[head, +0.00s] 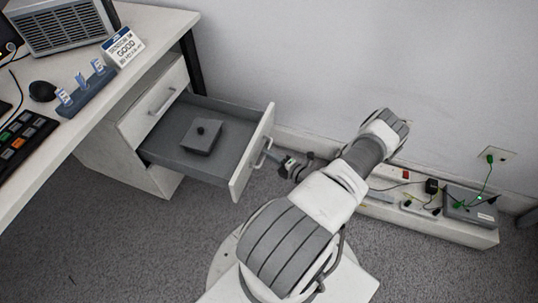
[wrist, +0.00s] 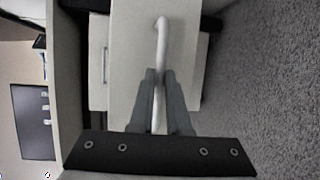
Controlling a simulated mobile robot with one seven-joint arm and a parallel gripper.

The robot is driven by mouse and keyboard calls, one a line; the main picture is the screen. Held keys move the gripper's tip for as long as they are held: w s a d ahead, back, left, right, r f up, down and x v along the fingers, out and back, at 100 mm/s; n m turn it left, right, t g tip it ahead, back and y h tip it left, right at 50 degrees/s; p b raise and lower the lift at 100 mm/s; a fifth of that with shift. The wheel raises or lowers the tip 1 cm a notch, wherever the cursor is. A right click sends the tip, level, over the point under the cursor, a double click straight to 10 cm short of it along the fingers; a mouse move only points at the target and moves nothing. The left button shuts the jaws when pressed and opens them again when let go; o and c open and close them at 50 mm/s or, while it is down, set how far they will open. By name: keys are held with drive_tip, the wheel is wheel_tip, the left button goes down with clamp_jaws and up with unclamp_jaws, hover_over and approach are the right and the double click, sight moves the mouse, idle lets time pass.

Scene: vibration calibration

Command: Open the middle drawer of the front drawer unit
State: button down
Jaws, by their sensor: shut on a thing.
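The white drawer unit (head: 95,160) stands under the desk. Its middle drawer (head: 240,165) is pulled well out, and a grey square box with a black knob (head: 203,135) lies inside. The drawer above (head: 150,100) is shut. My gripper (head: 274,158) is at the middle drawer's front, at its handle (head: 264,150). In the wrist view my gripper's two fingers (wrist: 160,76) are closed around the bar handle (wrist: 162,38), one on each side. Part of the handle is hidden between the fingers.
The desk (head: 120,75) above holds a blue holder (head: 87,92), a small sign (head: 122,46) and a button panel (head: 20,140). A low white ledge (head: 430,222) with a grey box (head: 470,206) and cables runs along the wall at right. Carpet (head: 130,240) is clear in front of the unit.

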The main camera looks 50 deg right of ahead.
drive_tip(key=shift+d, duration=0.1)
drive_tip(key=c, duration=0.9)
unclamp_jaws()
drive_tip(key=s+r+p, duration=0.1)
drive_tip(key=s, duration=0.4)
drive_tip(key=s+r+p, duration=0.1)
drive_tip(key=s, duration=0.5)
drive_tip(key=s+r+p, duration=0.1)
drive_tip(key=s, duration=0.5)
drive_tip(key=shift+r, duration=0.15)
